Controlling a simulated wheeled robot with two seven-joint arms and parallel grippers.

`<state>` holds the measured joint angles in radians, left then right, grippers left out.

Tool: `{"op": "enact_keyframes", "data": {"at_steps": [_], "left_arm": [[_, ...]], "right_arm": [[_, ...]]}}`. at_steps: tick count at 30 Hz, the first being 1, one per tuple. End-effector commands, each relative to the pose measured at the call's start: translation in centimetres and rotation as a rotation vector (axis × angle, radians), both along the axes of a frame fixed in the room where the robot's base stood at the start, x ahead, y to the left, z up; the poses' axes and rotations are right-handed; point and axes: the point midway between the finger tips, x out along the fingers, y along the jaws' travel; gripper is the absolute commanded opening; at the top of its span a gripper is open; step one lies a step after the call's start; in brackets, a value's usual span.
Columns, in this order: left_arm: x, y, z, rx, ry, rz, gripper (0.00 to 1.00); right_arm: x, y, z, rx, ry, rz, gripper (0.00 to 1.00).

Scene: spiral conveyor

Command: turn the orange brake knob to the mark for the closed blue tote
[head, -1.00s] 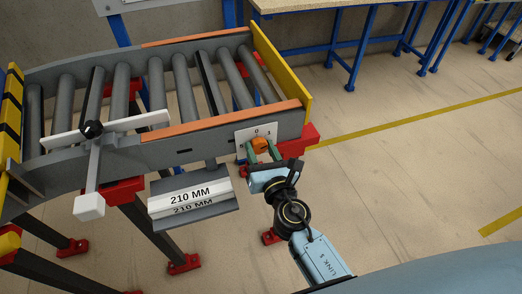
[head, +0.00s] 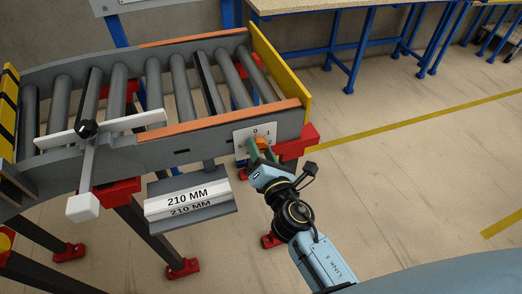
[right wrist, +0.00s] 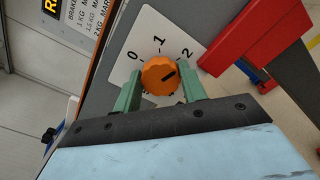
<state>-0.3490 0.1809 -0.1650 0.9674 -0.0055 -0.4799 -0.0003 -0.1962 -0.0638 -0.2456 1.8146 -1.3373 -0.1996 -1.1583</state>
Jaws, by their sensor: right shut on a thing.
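The orange brake knob (right wrist: 159,74) sits on a white dial plate (right wrist: 150,38) marked 0, 1 and 2. The plate also shows in the head view (head: 241,145) on the conveyor's side, near its end. The knob's dark pointer line points right and slightly up in the right wrist view, close to the 2 mark. My right gripper (right wrist: 160,88) is shut on the knob, one green finger on each side. In the head view my right gripper (head: 262,150) partly hides the knob. My left gripper is not in view. No blue tote is in view.
The roller conveyor (head: 180,151) has a yellow end plate (head: 282,70) and a red bracket (head: 297,143) beside the dial. A 210 MM sign (head: 187,199) hangs below. A partly cut-off brake placard (right wrist: 85,15) lists KG marks. Open floor lies to the right.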

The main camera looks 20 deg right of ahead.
Motion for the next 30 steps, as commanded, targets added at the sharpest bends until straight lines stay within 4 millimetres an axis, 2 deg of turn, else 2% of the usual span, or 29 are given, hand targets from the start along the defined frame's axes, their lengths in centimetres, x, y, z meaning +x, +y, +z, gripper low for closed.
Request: {"op": "enact_keyframes", "data": {"at_steps": [11, 12, 17, 26, 30], "left_arm": [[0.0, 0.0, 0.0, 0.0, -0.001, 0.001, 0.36], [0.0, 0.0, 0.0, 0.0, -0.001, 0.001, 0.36], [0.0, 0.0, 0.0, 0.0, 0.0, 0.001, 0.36], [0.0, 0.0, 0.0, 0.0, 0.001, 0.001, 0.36], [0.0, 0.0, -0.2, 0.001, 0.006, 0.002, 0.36]], "right_arm": [[0.0, 0.0, 0.0, 0.004, 0.0, -0.001, 0.19], [0.0, 0.0, 0.0, 0.003, 0.0, -0.001, 0.44], [0.0, 0.0, 0.0, 0.003, 0.0, -0.001, 0.63], [-0.1, 0.0, 0.0, 0.003, 0.001, -0.001, 0.63], [-1.3, -0.1, -0.1, 0.002, 0.001, 0.0, 0.63]]}}
